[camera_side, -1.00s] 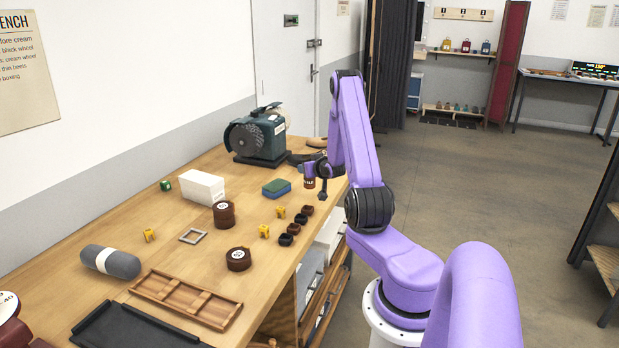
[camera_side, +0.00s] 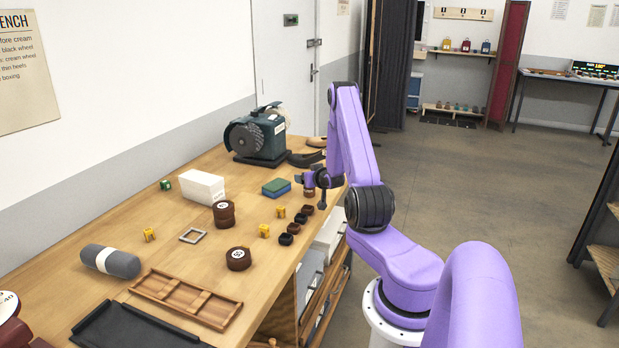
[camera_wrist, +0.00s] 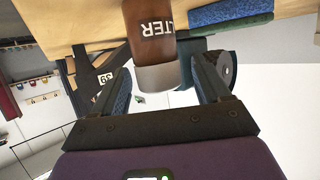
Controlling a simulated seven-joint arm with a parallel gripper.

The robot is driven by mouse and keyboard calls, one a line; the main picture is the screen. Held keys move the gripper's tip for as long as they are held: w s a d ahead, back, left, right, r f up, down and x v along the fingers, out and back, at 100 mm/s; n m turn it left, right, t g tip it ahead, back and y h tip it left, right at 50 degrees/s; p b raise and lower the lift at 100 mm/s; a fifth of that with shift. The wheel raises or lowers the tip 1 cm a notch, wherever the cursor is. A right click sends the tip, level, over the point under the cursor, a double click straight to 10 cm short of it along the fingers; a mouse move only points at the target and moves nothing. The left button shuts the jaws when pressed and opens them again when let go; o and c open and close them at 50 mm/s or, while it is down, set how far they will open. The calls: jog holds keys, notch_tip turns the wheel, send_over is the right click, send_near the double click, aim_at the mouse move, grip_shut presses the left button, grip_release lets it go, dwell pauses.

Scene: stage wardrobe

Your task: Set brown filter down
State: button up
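The brown filter is a brown cylinder with a white "FILTER"-type label, partly cut off, and a pale grey end. In the wrist view the filter (camera_wrist: 148,45) appears upside down, its pale end between the fingertips with a gap on both sides. In the side view the filter (camera_side: 309,193) shows low, at the bench's right part, behind a row of small dark cups; its upper part is hidden by my gripper (camera_side: 307,180). My gripper also shows in the wrist view (camera_wrist: 163,85), its fingers spread and not touching the filter. It looks upright on the bench.
Small dark cups (camera_side: 293,228) line the bench (camera_side: 200,250) near its right edge. A green-and-blue sponge block (camera_side: 276,187) lies left of my gripper, and a grinder (camera_side: 258,135) stands behind. Brown discs (camera_side: 238,259), yellow pieces and a wooden tray (camera_side: 187,298) are farther forward.

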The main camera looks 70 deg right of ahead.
jog(key=shift+r, duration=0.2)
jog(key=v, duration=1.2)
jog(key=w+a+n+y, duration=0.6)
jog(key=w+a, duration=0.5)
jog(key=a, duration=0.2)
jog(key=a+r+n+g+y, duration=0.2)
jog(key=a+n+y, duration=0.15)
jog(key=a, duration=1.25)
jog(key=s+a+r+n+g+y, duration=0.3)
jog(key=s+a+n, duration=0.55)
jog(key=a, duration=0.65)
jog(key=s+a+r+n+g+h, duration=0.1)
jog(key=s+g, duration=0.1)
jog(key=s, duration=0.6)
jog(key=s+a+r+n+g+h, duration=0.1)
jog(key=s+r+n+g, duration=0.1)
jog(key=s, duration=0.7)
jog(key=shift+s+a+r+n+h, duration=0.2)
jog(key=shift+a+n+h, duration=0.05)
jog(key=shift+n+h, duration=0.1)
